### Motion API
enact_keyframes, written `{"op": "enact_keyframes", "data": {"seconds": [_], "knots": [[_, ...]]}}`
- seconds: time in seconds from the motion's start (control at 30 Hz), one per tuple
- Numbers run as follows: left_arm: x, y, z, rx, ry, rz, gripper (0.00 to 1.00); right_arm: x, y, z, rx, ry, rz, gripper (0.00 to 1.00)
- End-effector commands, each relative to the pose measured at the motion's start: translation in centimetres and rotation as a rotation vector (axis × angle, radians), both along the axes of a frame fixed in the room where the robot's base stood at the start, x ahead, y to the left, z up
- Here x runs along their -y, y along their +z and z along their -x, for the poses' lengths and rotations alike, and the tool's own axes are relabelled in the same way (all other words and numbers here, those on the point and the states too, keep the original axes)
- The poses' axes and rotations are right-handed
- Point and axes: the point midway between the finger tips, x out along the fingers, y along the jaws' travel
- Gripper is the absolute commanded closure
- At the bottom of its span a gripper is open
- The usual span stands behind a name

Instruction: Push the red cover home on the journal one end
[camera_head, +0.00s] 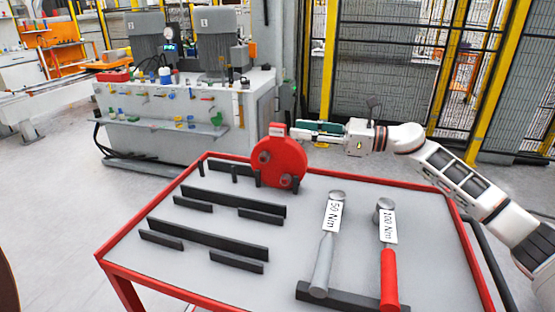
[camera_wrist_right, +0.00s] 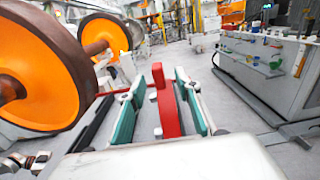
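The red cover (camera_head: 282,162) is a round disc with a tab on top and round knobs on its face. It stands upright at the back edge of the red-rimmed cart. My right gripper (camera_head: 296,131) reaches in from the right at the height of the tab. In the right wrist view the red cover (camera_wrist_right: 166,105) shows edge-on between the two teal fingers of my right gripper (camera_wrist_right: 161,78). The fingers are apart, with a visible gap on the left side. An orange wheel (camera_wrist_right: 40,75) with a brown rim stands at left; which journal end it belongs to is unclear. My left gripper is out of view.
The cart (camera_head: 125,245) carries several black holder bars (camera_head: 208,238) and two torque wrenches, marked 50 Nm (camera_head: 325,245) and 100 Nm (camera_head: 388,255). A grey machine bench (camera_head: 180,140) stands behind. Yellow-framed mesh fencing (camera_head: 385,70) is at the back right.

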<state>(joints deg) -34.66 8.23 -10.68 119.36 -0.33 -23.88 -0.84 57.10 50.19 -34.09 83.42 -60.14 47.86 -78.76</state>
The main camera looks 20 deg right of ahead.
Motion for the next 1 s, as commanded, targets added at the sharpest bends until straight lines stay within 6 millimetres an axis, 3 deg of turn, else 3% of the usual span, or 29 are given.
{"op": "enact_keyframes", "data": {"seconds": [0.5,0.83,0.87,1.0], "knots": [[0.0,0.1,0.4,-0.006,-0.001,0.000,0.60,-5.3,0.5,-3.5,0.004,0.001,-0.002,0.67],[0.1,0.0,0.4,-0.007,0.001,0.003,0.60,-6.0,0.3,-3.9,0.003,0.000,0.000,0.67],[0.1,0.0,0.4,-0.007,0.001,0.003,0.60,-6.0,0.3,-3.9,0.003,0.001,0.000,0.69],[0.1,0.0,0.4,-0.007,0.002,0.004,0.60,-5.9,0.3,-3.9,0.003,0.001,0.000,1.00]]}}
